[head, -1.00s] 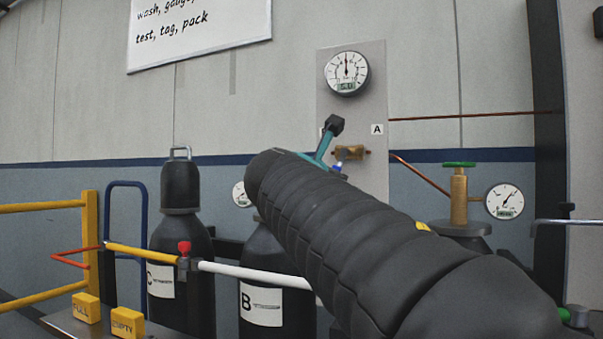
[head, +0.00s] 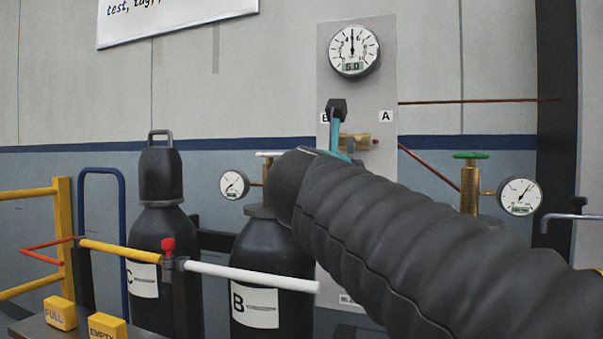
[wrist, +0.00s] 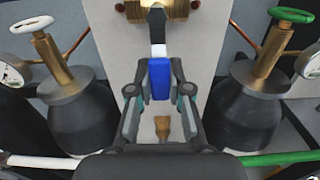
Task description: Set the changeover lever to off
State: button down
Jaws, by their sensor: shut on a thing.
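In the head view the brass valve (head: 357,141) sits on the grey panel (head: 385,88) between the letters B and A. My dark arm and a teal finger cover the lever there.
A round gauge (head: 354,51) above the valve reads 5.0. Black cylinders with valves stand at both sides; a green handwheel (head: 471,155) is at right. A white-and-yellow rail (head: 250,278) crosses low in front, with yellow FULL and EMPTY blocks (head: 60,312) at lower left.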

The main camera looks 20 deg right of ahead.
jog(key=shift+s+r, duration=0.1)
jog(key=c, duration=1.1)
grip_release()
jog(key=shift+o, duration=0.2)
jog(key=shift+a, duration=0.15)
jog(key=v, duration=1.2)
